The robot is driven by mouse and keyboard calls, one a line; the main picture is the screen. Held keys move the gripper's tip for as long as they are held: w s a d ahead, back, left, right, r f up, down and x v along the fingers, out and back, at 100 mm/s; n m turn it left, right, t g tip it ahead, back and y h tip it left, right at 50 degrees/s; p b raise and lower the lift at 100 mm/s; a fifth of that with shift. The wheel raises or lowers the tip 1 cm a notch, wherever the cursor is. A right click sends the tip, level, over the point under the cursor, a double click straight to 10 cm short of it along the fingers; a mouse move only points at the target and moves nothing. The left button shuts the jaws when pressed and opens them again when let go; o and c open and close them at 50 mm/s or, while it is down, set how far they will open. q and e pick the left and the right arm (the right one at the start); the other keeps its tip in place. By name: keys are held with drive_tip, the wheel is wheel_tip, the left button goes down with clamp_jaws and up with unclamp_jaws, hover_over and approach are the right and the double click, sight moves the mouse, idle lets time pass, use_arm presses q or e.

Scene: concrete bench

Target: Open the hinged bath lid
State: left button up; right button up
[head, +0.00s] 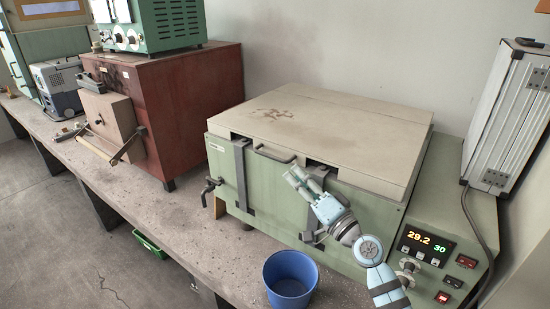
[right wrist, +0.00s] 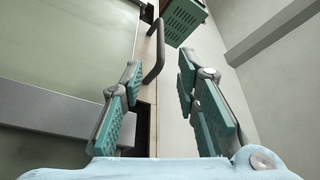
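The bath (head: 290,200) is a green box on the bench with a cream lid (head: 340,115). The lid lies flat and shut, with brown stains on top. A grey bar handle (head: 275,154) sits on the lid's front edge; it also shows in the right wrist view (right wrist: 157,52), ahead of the fingers and a little left of the middle of the gap. My right gripper (head: 296,175) is in front of the bath, just below and right of the handle. Its fingers, seen apart in the right wrist view (right wrist: 163,90), are open with nothing between the pads. My left gripper is not in view.
Dark straps (head: 241,175) run down the bath's front. A blue bucket (head: 290,280) stands in front, below my right arm. A control box (head: 440,240) with a lit display is at the right. A red-brown furnace (head: 195,110) stands at the left. The wall is close behind.

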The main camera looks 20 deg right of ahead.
sight(274, 158)
drive_tip(key=x, duration=1)
drive_tip(key=shift+a+f, duration=0.1)
clamp_jaws()
